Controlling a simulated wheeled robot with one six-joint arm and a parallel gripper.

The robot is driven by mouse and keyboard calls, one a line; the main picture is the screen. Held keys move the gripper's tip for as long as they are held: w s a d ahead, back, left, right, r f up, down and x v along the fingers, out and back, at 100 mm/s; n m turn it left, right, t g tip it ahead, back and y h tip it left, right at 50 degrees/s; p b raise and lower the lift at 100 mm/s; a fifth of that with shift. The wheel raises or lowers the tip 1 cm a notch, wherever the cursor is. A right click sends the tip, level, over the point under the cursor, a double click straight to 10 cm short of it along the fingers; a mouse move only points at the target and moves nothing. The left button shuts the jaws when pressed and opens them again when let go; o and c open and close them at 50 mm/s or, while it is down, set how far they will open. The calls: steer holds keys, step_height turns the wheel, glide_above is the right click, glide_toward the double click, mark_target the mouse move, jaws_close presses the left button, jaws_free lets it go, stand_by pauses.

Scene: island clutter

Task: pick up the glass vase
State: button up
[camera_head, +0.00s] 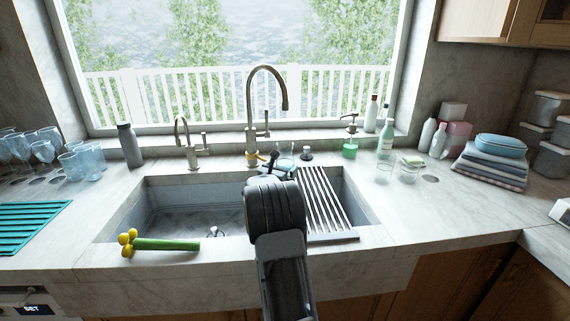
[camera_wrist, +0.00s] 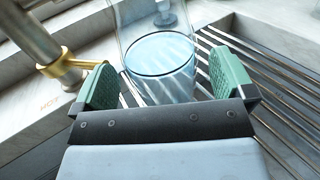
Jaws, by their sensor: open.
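The glass vase (camera_wrist: 160,50) is clear with a bluish round base and stands on the slatted rack in the wrist view; its top is cut off by the frame. My gripper (camera_wrist: 162,62) is open, with one green-padded finger on each side of the vase's lower part. I cannot tell whether either pad touches it. In the head view, a bluish glass piece (camera_head: 285,163) that seems to be the vase shows just behind my arm, mostly hidden. The fingers are hardly visible there.
The slatted rack (camera_head: 325,200) covers the right part of the sink (camera_head: 160,222). A tall faucet (camera_head: 250,110) stands close by; its gold-ringed base (camera_wrist: 62,62) is left of my gripper. A soap dispenser (camera_head: 350,147), bottles and glasses stand to the right.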

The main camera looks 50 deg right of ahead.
mark_target(285, 164)
steer(key=shift+x, duration=1.55)
steer(key=shift+c, duration=0.5)
steer(key=c, duration=1.2)
steer(key=shift+r, duration=0.1)
steer(key=shift+c, duration=0.5)
